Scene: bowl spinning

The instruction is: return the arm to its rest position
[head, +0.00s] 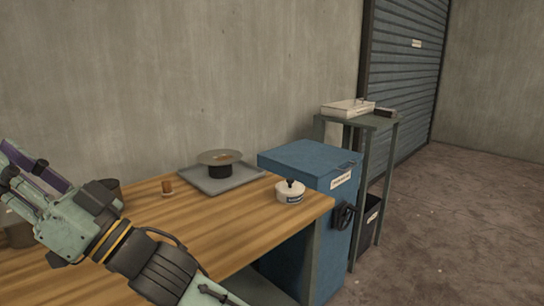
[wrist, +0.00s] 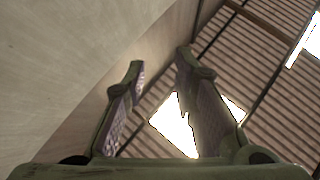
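My gripper (wrist: 160,68) shows in the wrist view with its two fingers spread apart and nothing between them. The wrist view looks up at the wall and a ribbed ceiling with bright openings. In the head view my arm comes in from the bottom and bends up to the left, over the left part of the wooden table (head: 240,225). The gripper end (head: 22,180) is at the left edge of the head view, partly cut off, with a purple finger pad showing.
A blue cabinet (head: 310,160) and a shelf stand (head: 372,122) are to the right. Open floor lies far right.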

